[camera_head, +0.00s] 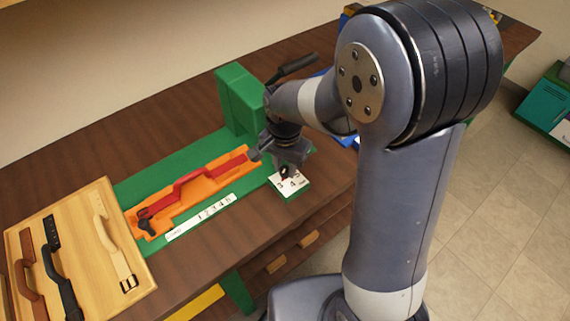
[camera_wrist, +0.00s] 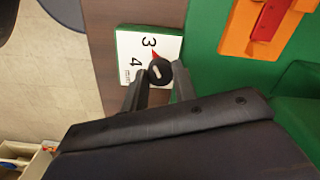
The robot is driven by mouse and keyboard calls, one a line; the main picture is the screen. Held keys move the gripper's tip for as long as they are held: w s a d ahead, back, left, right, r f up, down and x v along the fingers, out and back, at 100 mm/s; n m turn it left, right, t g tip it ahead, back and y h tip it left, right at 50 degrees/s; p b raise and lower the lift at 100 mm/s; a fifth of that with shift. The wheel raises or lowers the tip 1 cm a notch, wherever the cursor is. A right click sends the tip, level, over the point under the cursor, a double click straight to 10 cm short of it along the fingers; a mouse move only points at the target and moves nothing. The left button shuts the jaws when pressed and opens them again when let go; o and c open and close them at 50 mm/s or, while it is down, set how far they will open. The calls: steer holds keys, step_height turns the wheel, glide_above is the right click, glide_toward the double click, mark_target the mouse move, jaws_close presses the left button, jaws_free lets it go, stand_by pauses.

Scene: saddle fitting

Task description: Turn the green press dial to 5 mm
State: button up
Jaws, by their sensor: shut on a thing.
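The dial is a black knob (camera_wrist: 160,71) on a white scale plate (camera_wrist: 128,45) with a green edge, at the press base's front corner. In the wrist view the plate shows 3, 4 and "mm"; I see no 5, and part of the plate is covered by my gripper. The knob's red pointer (camera_wrist: 155,54) points up and slightly left, close to the 3. My gripper (camera_wrist: 158,78) is shut on the knob, a finger on each side. In the head view my gripper (camera_head: 284,168) is over the plate (camera_head: 291,187), hiding much of the knob. The green press (camera_head: 240,100) stands behind.
An orange tray (camera_head: 213,183) with a red handle strap (camera_head: 190,182) lies on the green base, beside a numbered strip (camera_head: 200,217). A wooden board (camera_head: 90,270) with several straps is at the left. The brown table (camera_head: 260,235) is bare in front.

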steer(key=c, duration=0.4)
steer(key=shift+n, duration=0.4)
steer(key=n, duration=0.4)
steer(key=shift+n, duration=0.4)
steer(key=n, duration=0.6)
steer(key=shift+b, duration=0.35)
steer(key=n, duration=0.6)
steer(key=shift+n, duration=0.4)
steer(key=n, duration=0.5)
steer(key=shift+n, duration=0.3)
